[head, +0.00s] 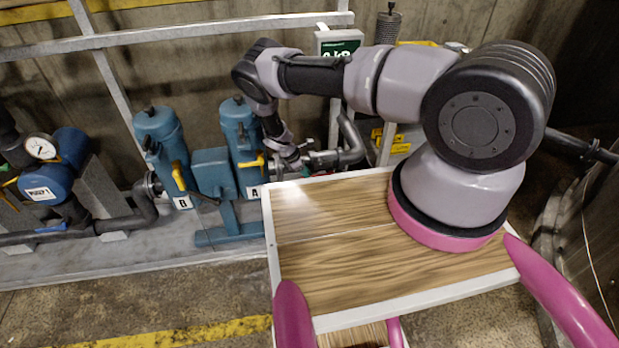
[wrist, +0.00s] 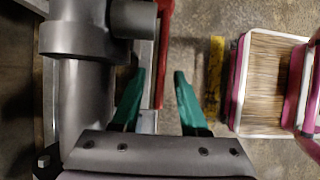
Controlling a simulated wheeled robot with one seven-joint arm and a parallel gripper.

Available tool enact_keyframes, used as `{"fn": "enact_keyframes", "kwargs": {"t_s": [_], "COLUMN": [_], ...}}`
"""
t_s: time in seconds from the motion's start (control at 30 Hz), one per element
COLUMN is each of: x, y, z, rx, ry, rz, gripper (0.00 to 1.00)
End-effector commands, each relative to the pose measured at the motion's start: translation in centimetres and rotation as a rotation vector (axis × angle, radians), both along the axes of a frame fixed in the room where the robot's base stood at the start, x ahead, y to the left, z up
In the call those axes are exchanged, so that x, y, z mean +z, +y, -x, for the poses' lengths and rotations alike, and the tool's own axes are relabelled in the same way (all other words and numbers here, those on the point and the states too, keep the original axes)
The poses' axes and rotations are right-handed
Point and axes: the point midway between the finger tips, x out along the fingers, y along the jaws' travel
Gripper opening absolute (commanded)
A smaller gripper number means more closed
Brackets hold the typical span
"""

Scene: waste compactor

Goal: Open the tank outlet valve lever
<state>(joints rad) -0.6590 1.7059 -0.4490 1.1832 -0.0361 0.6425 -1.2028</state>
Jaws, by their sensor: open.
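In the wrist view, a long red lever (wrist: 164,55), apparently the outlet valve lever, runs from the top edge down between the green fingers of my gripper (wrist: 157,76). The fingers stand apart, one to each side of the lever, with visible gaps; I cannot tell how deep the lever lies between them. A grey pipe and valve body (wrist: 90,35) fills the left of this view. In the head view, my gripper (head: 303,162) is at the grey pipework (head: 345,155) right of the blue filter marked A; the lever is mostly hidden there.
Two blue filters (head: 160,135) (head: 238,130) with yellow levers stand left of my gripper. A blue pump with a gauge (head: 55,170) is further left. A metal rail (head: 180,32) crosses behind the arm. Concrete floor (head: 130,295) with a yellow stripe lies in front.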

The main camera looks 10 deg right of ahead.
Motion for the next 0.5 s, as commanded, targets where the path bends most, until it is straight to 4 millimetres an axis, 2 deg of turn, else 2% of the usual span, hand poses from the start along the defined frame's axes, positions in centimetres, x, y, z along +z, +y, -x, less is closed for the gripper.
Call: {"fn": "enact_keyframes", "kwargs": {"t_s": [0.3, 0.5], "x": [4.6, 5.7], "y": [2.5, 3.0], "z": [-0.1, 0.0], "rx": [0.0, 0.0], "ry": [-0.001, 0.0], "rz": [-0.001, 0.0], "gripper": [0.44, 0.44]}}
